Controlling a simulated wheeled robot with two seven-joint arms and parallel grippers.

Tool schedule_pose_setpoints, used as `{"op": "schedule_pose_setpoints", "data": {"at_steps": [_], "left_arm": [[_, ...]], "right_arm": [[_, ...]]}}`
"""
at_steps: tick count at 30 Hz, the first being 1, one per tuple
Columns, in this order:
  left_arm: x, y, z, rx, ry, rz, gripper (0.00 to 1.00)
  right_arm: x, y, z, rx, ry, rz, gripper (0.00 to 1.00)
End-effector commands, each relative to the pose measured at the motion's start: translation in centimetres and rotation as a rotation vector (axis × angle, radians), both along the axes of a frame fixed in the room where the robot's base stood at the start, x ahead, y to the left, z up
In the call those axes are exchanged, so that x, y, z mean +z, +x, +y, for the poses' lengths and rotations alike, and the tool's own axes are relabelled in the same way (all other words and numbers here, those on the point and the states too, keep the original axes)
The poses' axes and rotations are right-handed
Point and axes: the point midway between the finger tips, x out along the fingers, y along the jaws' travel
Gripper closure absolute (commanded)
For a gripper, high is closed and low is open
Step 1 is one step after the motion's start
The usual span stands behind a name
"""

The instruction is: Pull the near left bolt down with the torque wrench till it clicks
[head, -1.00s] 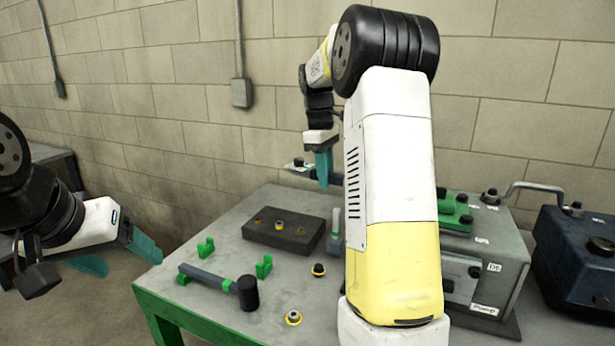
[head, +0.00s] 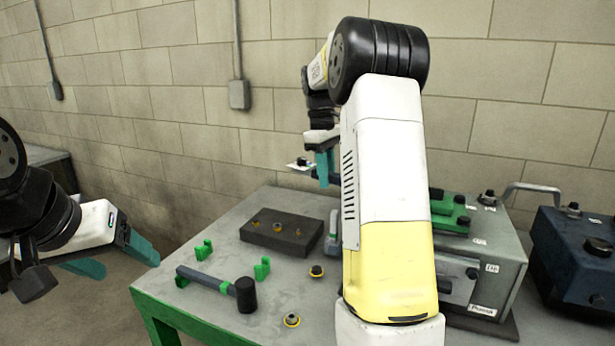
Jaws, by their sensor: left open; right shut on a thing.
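My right gripper (head: 326,168), with teal fingers, is at the back of the bench, shut on a dark bar-like tool that looks like the torque wrench (head: 299,166). One end of the tool sticks out to the left of the fingers; my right arm hides the rest. The near left bolt cannot be made out behind my arm. A grey machine block (head: 490,248) with green parts (head: 450,212) on it stands right of my arm. My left gripper (head: 115,256) is open and empty, off the bench's left edge.
A mallet (head: 246,294) lies at the front left of the bench near green holders (head: 262,268). Behind it is a dark foam block (head: 283,232) with small parts. A dark blue box (head: 572,255) stands at the right.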

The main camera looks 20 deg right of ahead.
Motion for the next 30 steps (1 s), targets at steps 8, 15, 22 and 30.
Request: {"op": "schedule_pose_setpoints", "data": {"at_steps": [8, 15, 22, 30], "left_arm": [[0.0, 0.0, 0.0, 0.0, 0.0, 0.0, 0.31], [0.0, 0.0, 0.0, 0.0, 0.0, 0.0, 0.31], [0.0, 0.0, 0.0, 0.0, 0.0, 0.0, 0.31], [0.0, 0.0, 0.0, 0.0, 0.0, 0.0, 0.31]], "right_arm": [[0.1, 0.3, -0.2, -0.007, -0.002, -0.008, 1.0], [0.1, 0.6, -0.8, -0.047, -0.002, -0.008, 1.0], [0.1, 0.7, -0.8, -0.047, -0.002, -0.008, 1.0], [0.1, 1.0, -1.3, -0.079, -0.003, -0.008, 1.0]]}}
